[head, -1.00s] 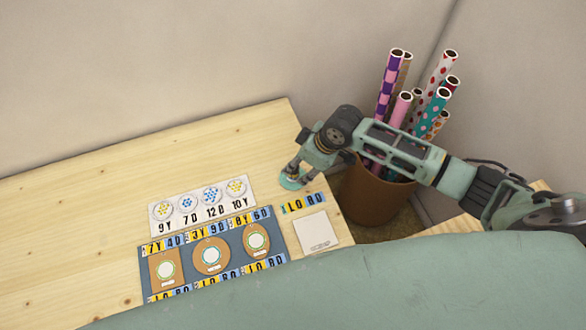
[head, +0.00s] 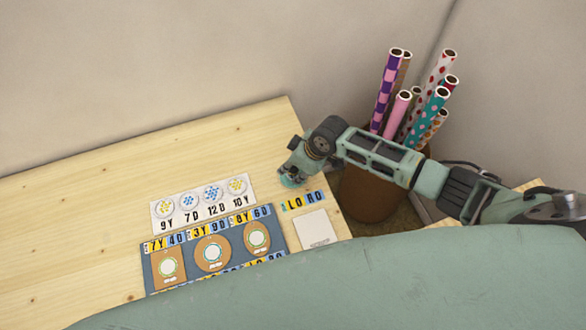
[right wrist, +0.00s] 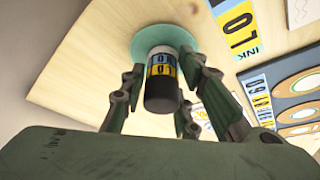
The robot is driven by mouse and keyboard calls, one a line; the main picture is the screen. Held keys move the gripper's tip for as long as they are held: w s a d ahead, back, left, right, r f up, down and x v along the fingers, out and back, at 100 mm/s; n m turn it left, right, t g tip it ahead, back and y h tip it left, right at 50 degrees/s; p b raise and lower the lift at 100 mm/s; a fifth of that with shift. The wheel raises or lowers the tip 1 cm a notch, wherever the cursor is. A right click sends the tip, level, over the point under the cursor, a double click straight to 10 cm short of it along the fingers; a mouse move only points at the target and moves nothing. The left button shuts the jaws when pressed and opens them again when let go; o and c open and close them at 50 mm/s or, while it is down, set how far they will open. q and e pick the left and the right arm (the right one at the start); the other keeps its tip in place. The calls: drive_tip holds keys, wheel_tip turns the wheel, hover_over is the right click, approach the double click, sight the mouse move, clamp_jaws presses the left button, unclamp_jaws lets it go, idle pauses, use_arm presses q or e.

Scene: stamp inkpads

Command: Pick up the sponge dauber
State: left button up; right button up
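The sponge dauber (right wrist: 163,85) shows in the right wrist view as a short cylinder with a dark end and a blue and yellow number band. It stands on a round teal base (right wrist: 180,38) on the wooden table. My right gripper (right wrist: 165,90) is open, with its fingers on both sides of the dauber; I cannot see firm contact. In the head view my right gripper (head: 291,172) is low at the table's right part, and the teal base (head: 290,183) shows under it, with the dauber mostly hidden. My left gripper is not in view.
A blue board (head: 190,256) with brown pads and number strips lies left of the gripper. A white card with dotted circles (head: 208,216), a number strip (head: 303,201) and a pale square (head: 316,231) lie nearby. A brown bin (head: 372,200) holds several patterned rolls.

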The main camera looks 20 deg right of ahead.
drive_tip(key=c, duration=0.6)
drive_tip(key=shift+r, duration=0.1)
drive_tip(key=shift+r, duration=0.6)
wheel_tip(320, 180, up, 2)
drive_tip(key=shift+r+b, duration=0.25)
drive_tip(key=shift+b, duration=0.35)
drive_tip(key=s+d+r+b, duration=0.2)
drive_tip(key=s+d+r, duration=0.5)
drive_tip(key=s+d, duration=0.1)
drive_tip(key=shift+s+d, duration=0.15)
drive_tip(key=shift+r, duration=0.1)
